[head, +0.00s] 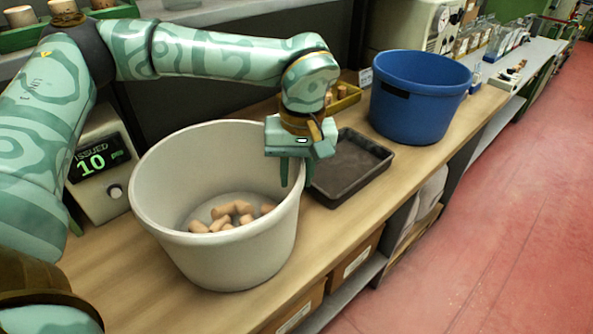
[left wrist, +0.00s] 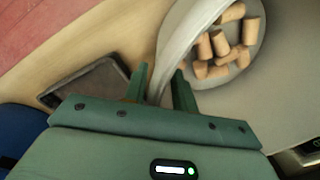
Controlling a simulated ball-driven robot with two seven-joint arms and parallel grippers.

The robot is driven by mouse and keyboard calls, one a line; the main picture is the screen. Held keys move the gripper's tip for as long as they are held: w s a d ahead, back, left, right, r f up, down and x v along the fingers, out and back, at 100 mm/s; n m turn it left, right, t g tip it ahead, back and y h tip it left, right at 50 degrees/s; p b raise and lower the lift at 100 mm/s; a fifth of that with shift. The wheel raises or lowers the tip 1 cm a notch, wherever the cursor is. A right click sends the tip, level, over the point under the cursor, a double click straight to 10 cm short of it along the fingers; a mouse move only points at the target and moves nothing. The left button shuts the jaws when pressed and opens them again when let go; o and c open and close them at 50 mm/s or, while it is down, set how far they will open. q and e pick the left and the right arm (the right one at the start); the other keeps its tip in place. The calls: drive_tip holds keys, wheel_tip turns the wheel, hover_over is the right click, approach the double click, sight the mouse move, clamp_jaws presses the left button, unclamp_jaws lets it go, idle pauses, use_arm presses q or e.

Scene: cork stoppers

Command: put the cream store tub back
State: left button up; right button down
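The cream tub (head: 225,255) stands upright on the wooden bench, with several cork stoppers (head: 233,213) lying on its floor. My left gripper (head: 296,178) points down at the tub's right rim, one finger on the inner side and one on the outer side. The fingers are apart, with a gap wider than the rim. In the left wrist view, the tub's pale wall (left wrist: 180,40) runs up between the fingers (left wrist: 162,85), and the corks (left wrist: 222,45) show inside. Whether either finger touches the wall is hard to tell. My right gripper is in neither view.
A dark shallow tray (head: 350,165) lies right of the tub, with a blue tub (head: 420,100) beyond it. A yellow tray (head: 345,97) with corks sits behind. A counter box (head: 100,165) reading "ISSUED 10" stands left. Bare bench (head: 130,285) shows at the front left.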

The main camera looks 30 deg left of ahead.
use_arm(q)
drive_tip(key=shift+r, duration=0.1)
wheel_tip(320, 180, up, 12)
drive_tip(key=p, duration=0.4)
drive_tip(key=shift+w+d, duration=0.2)
drive_tip(key=shift+d, duration=0.15)
